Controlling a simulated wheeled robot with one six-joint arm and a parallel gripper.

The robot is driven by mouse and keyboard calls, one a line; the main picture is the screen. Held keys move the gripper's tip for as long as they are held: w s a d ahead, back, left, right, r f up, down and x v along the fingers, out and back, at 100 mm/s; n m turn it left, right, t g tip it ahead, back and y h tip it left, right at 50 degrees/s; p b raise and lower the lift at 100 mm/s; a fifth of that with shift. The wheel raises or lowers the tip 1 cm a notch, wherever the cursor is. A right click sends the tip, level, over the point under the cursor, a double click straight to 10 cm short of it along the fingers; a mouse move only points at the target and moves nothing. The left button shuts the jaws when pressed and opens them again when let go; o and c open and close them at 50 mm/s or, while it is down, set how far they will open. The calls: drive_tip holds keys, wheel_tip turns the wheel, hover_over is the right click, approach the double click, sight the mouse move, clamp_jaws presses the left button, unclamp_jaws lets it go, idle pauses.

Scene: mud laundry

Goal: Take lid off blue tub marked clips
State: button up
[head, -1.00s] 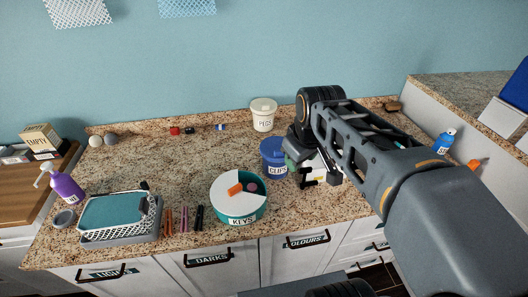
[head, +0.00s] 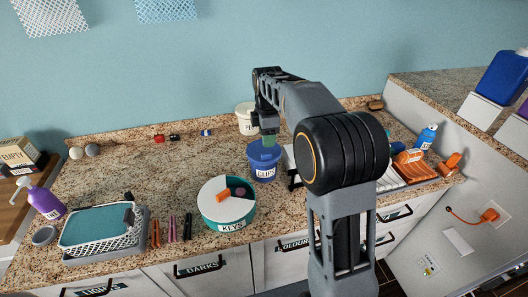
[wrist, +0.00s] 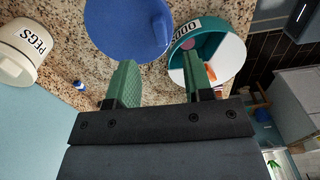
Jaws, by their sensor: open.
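The blue tub marked CLIPS (head: 263,172) stands upright on the granite counter, with its blue lid (head: 259,152) on top. In the wrist view the lid (wrist: 122,22) fills the top middle, with a raised tab at its right edge. My gripper (head: 268,138) is just above the tub, pointing down. In the wrist view its two green fingers (wrist: 160,62) are apart and empty, with the lid's tab beyond and between their tips. I cannot tell whether a finger touches the lid. The tub's walls are hidden by the lid in the wrist view.
A teal tub marked KEYS (head: 228,210) stands close by at front left. A white PEGS tub (head: 244,115) stands behind, partly hidden by my arm. The back left counter is mostly clear.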

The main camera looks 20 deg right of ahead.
sight(266, 154)
drive_tip(key=shift+a+f+p, duration=0.1)
drive_tip(key=shift+f+p, duration=0.6)
drive_tip(key=shift+f, duration=2.95)
clamp_jaws()
